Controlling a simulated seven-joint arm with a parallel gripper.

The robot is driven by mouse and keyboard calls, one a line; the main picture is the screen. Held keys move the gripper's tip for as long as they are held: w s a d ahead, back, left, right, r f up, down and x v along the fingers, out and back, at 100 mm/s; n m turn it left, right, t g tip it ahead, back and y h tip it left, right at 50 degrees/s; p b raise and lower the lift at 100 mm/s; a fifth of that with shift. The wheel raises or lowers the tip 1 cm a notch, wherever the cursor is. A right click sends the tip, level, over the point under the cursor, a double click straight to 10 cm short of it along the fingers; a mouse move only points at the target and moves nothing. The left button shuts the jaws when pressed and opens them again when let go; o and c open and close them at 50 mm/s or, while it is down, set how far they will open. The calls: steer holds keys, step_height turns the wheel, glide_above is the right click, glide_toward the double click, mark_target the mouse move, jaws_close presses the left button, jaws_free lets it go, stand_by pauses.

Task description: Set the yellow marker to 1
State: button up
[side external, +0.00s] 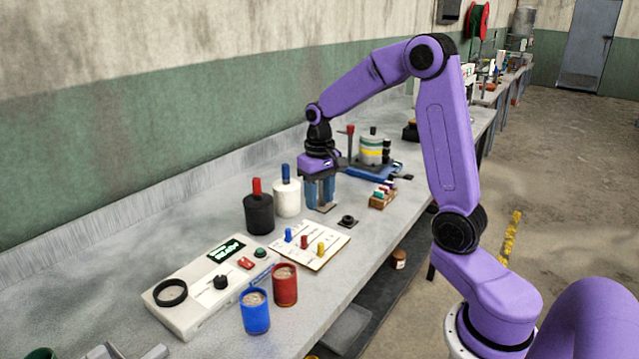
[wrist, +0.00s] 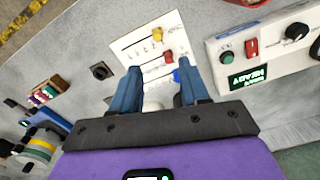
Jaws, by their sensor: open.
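The yellow marker (side external: 320,249) stands upright on a white board (side external: 333,236) with printed lines. It is nearest the bench's front edge, with a red marker (side external: 304,241) and a blue marker (side external: 288,235) beside it. The printed labels are too small to read. My gripper (side external: 320,205) points down above the bench, behind the board in the side view. It also shows in the wrist view (wrist: 158,66), with its blue fingers apart and nothing held between them.
A control box (side external: 205,285) stands left of the board. A blue cup (side external: 255,313) and a red cup (side external: 284,287) are near the front edge. Black (side external: 258,216) and white (side external: 287,199) canisters stand close behind.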

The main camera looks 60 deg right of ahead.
steer(key=shift+r, duration=1.65)
steer(key=shift+a, duration=0.1)
steer(key=s+a+n, duration=0.7)
steer(key=s+a, duration=0.4)
steer(key=a, duration=0.2)
steer(key=s+a+f+n, duration=0.2)
steer(key=s+n, duration=0.6)
steer(key=s, duration=0.8)
steer(key=shift+s+a+n, duration=0.2)
steer(key=shift+a+n, duration=0.1)
steer(key=shift+a, duration=0.25)
